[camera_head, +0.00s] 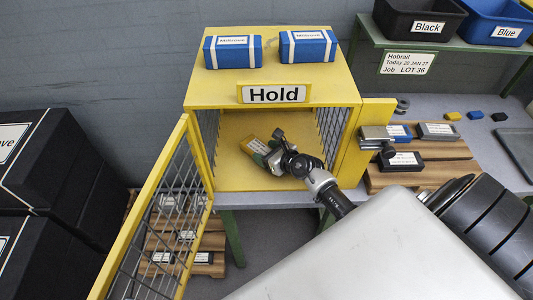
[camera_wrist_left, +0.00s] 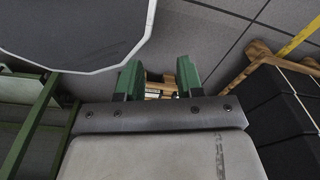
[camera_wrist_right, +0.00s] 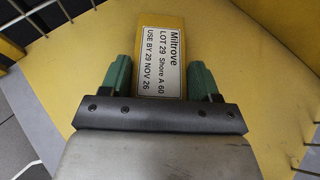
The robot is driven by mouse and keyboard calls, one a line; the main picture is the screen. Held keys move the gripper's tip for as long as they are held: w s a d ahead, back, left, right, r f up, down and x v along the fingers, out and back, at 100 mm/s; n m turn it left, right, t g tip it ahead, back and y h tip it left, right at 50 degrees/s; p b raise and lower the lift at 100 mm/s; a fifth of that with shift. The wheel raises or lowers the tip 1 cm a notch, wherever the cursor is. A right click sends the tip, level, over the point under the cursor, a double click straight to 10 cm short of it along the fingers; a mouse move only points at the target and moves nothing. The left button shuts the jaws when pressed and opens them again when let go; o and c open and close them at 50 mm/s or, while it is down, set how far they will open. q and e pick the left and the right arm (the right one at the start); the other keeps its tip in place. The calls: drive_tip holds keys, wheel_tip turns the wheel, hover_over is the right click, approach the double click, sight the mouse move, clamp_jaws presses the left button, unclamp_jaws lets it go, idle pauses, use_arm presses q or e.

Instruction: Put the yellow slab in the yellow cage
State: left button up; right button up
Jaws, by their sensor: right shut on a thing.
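The yellow slab (camera_wrist_right: 175,24) has a white label reading Miltrove, LOT 29, Shore A 60. It lies between the fingers of my right gripper (camera_wrist_right: 160,80), which is shut on it. In the head view the slab (camera_head: 246,144) and my right gripper (camera_head: 270,150) are inside the yellow cage (camera_head: 193,95), over its floor; whether the slab touches the floor is unclear. The cage has a Hold sign and its mesh door (camera_head: 190,135) stands open at left. My left gripper (camera_wrist_left: 158,80) is open and empty, away from the cage.
Two blue Miltrove packs (camera_head: 232,52) lie on the cage top. A wooden pallet (camera_head: 440,172) with grey, blue and black slabs is right of the cage. Black boxes (camera_head: 45,170) stand at left; another pallet with slabs (camera_head: 205,240) is below, behind the open door.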

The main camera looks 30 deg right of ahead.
drive_tip(key=o, duration=0.6)
drive_tip(key=shift+f, duration=0.15)
drive_tip(key=o, duration=0.5)
drive_tip(key=shift+r, duration=0.35)
drive_tip(key=v, duration=0.7)
drive_tip(key=shift+s+d, duration=0.1)
drive_tip(key=shift+s, duration=0.15)
drive_tip(key=shift+f, duration=0.15)
